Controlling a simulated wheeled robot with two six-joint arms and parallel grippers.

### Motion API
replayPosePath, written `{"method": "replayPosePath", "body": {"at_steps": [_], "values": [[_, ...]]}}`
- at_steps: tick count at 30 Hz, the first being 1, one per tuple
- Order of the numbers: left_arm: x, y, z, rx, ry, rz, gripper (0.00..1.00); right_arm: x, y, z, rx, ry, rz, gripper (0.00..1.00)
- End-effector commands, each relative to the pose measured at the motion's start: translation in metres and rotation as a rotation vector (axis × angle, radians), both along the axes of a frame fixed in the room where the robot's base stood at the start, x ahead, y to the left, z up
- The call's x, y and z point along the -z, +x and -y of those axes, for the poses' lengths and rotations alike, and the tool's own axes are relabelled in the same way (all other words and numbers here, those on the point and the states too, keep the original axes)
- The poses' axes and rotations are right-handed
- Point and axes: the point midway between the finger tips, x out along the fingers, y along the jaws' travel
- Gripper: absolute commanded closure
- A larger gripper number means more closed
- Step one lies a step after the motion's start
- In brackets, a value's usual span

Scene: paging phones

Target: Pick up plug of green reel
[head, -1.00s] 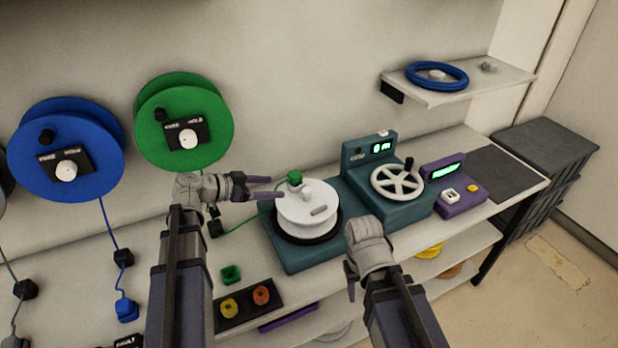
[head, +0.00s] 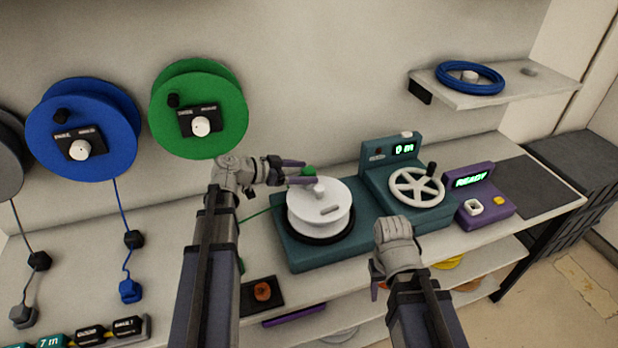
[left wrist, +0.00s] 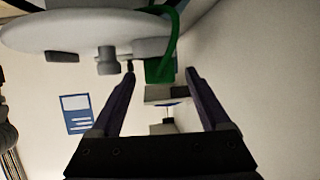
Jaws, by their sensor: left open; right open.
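The green reel (head: 222,134) hangs on the wall at the upper left. Its green plug (head: 309,171) sits at the top edge of the white spool (head: 336,222) on the teal winder. My left gripper (head: 302,172) is open, with its fingertips at the plug and partly hiding it. In the left wrist view the plug (left wrist: 160,70) shows between the open fingers, apart from both, with the green cable (left wrist: 172,38) looping above it. My right gripper (head: 378,285) is open and empty in front of the winder. My left arm hides part of the cable.
The winder (head: 290,248) has a white handwheel (head: 417,187) on its right part. A purple box (head: 484,209) stands beside it. A blue reel (head: 105,160) with a hanging blue plug (head: 130,291) is at the left. A dark tray (head: 262,304) holds an orange piece.

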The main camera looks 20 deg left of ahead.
Motion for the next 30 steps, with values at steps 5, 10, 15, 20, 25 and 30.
{"method": "replayPosePath", "body": {"at_steps": [5, 10, 15, 20, 25, 30], "values": [[0.007, 0.011, 0.011, 0.004, 0.0, 0.0, 0.2, 0.007, 0.0, 0.0, 0.0, 0.0, 0.0, 0.5], [0.017, 0.027, 0.028, 0.003, 0.001, -0.001, 0.2, 0.017, 0.0, 0.0, 0.0, 0.0, 0.0, 0.5], [0.019, 0.033, 0.035, 0.002, 0.001, -0.001, 0.2, 0.018, 0.0, 0.0, 0.0, 0.0, 0.0, 0.5], [0.018, 0.032, 0.035, 0.001, 0.0, -0.001, 0.22, 0.018, 0.0, 0.0, 0.0, 0.0, 0.0, 0.5], [0.018, 0.032, 0.035, 0.001, 0.0, -0.001, 0.41, 0.018, 0.0, 0.0, 0.0, 0.0, 0.0, 0.5], [0.018, 0.032, 0.035, 0.001, 0.0, -0.001, 0.6, 0.018, 0.0, 0.0, 0.0, 0.0, 0.0, 0.5]]}}
